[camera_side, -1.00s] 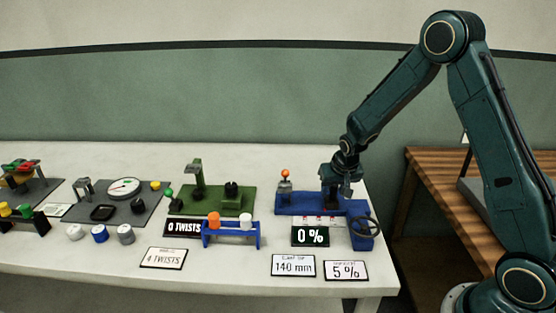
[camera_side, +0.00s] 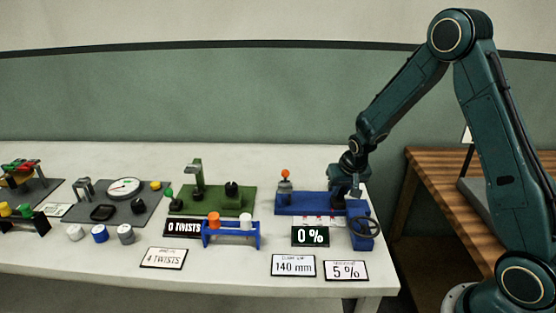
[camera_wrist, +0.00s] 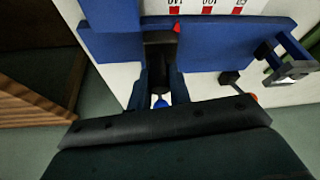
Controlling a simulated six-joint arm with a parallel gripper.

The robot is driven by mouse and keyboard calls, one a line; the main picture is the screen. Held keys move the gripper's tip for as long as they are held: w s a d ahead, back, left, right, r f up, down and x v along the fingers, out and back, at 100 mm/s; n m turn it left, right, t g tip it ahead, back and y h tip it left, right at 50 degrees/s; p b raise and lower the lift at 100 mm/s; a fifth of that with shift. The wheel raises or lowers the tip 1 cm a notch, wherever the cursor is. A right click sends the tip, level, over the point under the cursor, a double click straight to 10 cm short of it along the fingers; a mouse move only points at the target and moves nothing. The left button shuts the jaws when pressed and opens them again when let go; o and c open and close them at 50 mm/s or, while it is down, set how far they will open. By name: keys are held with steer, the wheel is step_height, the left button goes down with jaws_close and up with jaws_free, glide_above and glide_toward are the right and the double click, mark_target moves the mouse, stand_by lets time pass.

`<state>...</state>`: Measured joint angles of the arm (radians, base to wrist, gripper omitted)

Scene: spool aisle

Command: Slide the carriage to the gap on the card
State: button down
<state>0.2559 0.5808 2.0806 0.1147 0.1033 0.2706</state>
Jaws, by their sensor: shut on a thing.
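In the wrist view the fingers (camera_wrist: 162,88) come up to the dark part of the carriage (camera_wrist: 160,37), and a red pointer (camera_wrist: 177,27) lies near the 140 mark of the scale (camera_wrist: 205,8). The task card (camera_side: 293,266) reads 140 mm. The fingertips' contact is partly hidden.
A handwheel (camera_side: 364,231) stands at the base's right end. A post with an orange ball (camera_side: 285,175) is at its left. A display (camera_side: 310,236) reads 0 %, and another card (camera_side: 346,271) reads 5 %. A green fixture (camera_side: 216,201) is further left.

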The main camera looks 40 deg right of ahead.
steer(key=c, duration=1.3)
jaws_free()
steer(key=shift+r, duration=0.1)
steer(key=v, duration=1.3)
steer(key=shift+r, duration=0.3)
steer(key=shift+s+a+r, duration=0.1)
steer(key=shift+s, duration=0.1)
steer(key=s+a+r+n, duration=0.2)
steer(key=s+a+r, duration=0.1)
steer(key=s, duration=0.4)
steer(key=s+a+r+n+t+y, duration=0.1)
steer(key=s+a+r+n, duration=0.1)
steer(key=s+a+r, duration=0.2)
steer(key=s+a+r+n+y, duration=0.1)
steer(key=s+a+r, duration=0.3)
steer(key=s, duration=0.7)
steer(key=shift+a+n+t, duration=0.4)
steer(key=shift+a+n, duration=0.05)
steer(key=shift+n, duration=0.25)
